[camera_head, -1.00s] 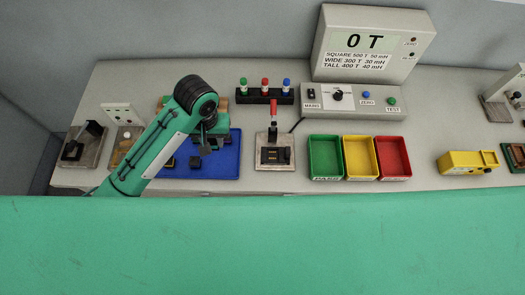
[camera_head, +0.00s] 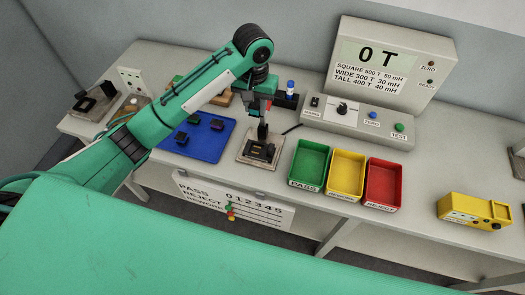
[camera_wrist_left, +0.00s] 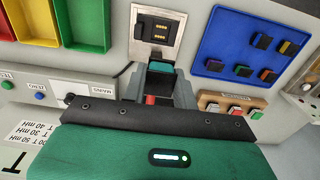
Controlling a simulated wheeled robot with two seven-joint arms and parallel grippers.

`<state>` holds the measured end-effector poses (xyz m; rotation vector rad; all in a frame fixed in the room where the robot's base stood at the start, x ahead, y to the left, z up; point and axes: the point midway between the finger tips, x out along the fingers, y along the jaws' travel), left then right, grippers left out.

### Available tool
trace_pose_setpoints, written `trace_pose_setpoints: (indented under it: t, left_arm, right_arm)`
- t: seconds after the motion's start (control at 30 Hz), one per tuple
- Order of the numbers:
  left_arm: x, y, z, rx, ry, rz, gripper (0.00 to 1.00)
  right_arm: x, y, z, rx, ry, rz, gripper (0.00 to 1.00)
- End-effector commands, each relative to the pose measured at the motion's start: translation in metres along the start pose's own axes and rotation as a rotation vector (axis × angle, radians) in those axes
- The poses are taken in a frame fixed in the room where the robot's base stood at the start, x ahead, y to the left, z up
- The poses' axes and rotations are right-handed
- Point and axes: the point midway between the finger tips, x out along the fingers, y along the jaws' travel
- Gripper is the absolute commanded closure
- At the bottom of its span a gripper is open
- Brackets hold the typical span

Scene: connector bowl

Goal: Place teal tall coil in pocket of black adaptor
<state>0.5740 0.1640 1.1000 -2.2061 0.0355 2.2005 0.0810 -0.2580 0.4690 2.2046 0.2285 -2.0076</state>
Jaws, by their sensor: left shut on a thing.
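The black adaptor (camera_head: 262,152) sits on a pale metal plate in front of the red-handled lever. In the left wrist view its top, with gold contacts in the recess (camera_wrist_left: 155,30), faces the camera just beyond my fingertips. My left gripper (camera_head: 257,108) is above the adaptor's back side, pointing down. It is shut on the teal tall coil (camera_wrist_left: 160,68), which shows between the fingertips in the left wrist view. The coil is apart from the recess in that picture; its height above it is hard to tell. My right gripper is not in view.
A blue mat (camera_head: 222,152) with several dark coils lies left of the adaptor. Green (camera_head: 309,162), yellow (camera_head: 345,172) and red (camera_head: 383,183) bins stand to its right. The tester box (camera_head: 392,68) is behind. The red lever handle (camera_wrist_left: 150,100) is close to my gripper.

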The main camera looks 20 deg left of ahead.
Motion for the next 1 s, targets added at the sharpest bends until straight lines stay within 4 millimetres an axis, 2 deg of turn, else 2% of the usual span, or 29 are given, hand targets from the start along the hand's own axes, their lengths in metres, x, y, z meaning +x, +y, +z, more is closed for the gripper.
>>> trace_pose_setpoints:
  t: [0.03,0.23,0.5,1.0]
  left_arm:
    - [0.015,0.002,0.002,0.0,-0.008,0.003,0.98]
    - [0.063,-0.001,0.002,-0.002,-0.008,-0.002,0.98]
    - [0.127,0.0,0.002,0.0,-0.004,-0.002,0.98]
    - [0.181,0.0,0.002,0.001,-0.002,-0.001,0.98]
  right_arm:
    - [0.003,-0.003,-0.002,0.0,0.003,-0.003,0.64]
    - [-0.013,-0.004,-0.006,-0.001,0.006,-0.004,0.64]
    - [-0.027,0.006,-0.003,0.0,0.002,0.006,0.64]
    - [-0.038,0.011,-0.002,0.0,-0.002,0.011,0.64]
